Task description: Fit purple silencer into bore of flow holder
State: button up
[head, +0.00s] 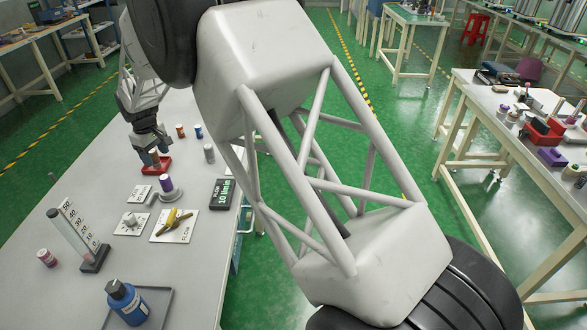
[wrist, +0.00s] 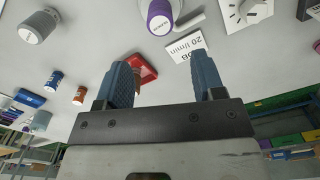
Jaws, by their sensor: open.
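The purple silencer (head: 166,183) stands upright at the grey flow holder (head: 172,196) on the table. In the wrist view the purple silencer (wrist: 160,17) shows at the top edge with white print on it, and part of the grey holder (wrist: 190,20) beside it. I cannot tell how deep it sits in the bore. My gripper (head: 154,160) is just behind the silencer, over a red stand (head: 158,169). In the wrist view my gripper (wrist: 163,65) has its blue fingers apart, with no purple part between them. The silencer is clear of the fingers.
A small plaque (head: 140,193), a dial plate (head: 131,222) and a plate with a yellow valve (head: 174,224) lie nearby. A dark display (head: 222,193) stands to the right. A grey cylinder (head: 209,153) and small orange and blue canisters stand behind. My arm covers the middle.

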jog(key=s+d+r+m, duration=0.1)
jog(key=d+r+m, duration=0.1)
jog(key=d+r, duration=0.6)
jog(key=d+r+m, duration=0.1)
jog(key=d+r, duration=0.3)
jog(key=d, duration=0.8)
jog(key=s+d+r+m+t, duration=0.15)
jog(key=s+d+r, duration=0.3)
jog(key=d, duration=0.45)
jog(key=s+d+r+m, duration=0.25)
jog(key=s+d, duration=0.25)
jog(key=d, duration=0.5)
jog(key=s+d+r+m, duration=0.2)
jog(key=s+d+m, duration=0.1)
jog(key=s+d, duration=1.05)
jog(key=s+d+f+m, duration=0.2)
jog(key=s+d, duration=0.3)
jog(key=s, duration=0.3)
jog(key=s+d+f+m+t, duration=0.1)
jog(key=s+d, duration=0.4)
jog(key=s, duration=0.3)
jog(key=shift+s+f+m, duration=0.25)
jog(key=shift+f+m, duration=0.1)
jog(key=shift+m, duration=0.05)
